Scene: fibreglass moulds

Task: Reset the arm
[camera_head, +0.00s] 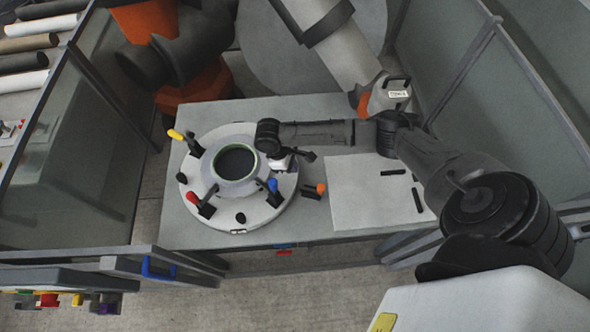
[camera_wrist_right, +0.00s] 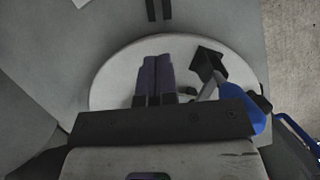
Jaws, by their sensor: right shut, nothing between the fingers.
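My right arm reaches in from the right in the head view, with its forearm across the table (camera_head: 185,226). My right gripper (camera_head: 306,155) hangs over the right edge of the round white mould plate (camera_head: 232,223). Its dark fingers (camera_wrist_right: 155,77) are together in the right wrist view, with nothing seen between them. In that view they lie in front of the white plate (camera_wrist_right: 105,88), left of a clamp with a blue handle (camera_wrist_right: 244,94). Whether they touch the plate I cannot tell. My left gripper is not in view.
A ring (camera_head: 238,163) stands mid-plate among clamps with yellow (camera_head: 175,134), red (camera_head: 193,198) and blue (camera_head: 272,184) handles. An orange-tipped clamp (camera_head: 314,191) sits just right of the plate. A white sheet (camera_head: 372,205) carries dark strips. Glass partitions (camera_head: 75,170) flank the table.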

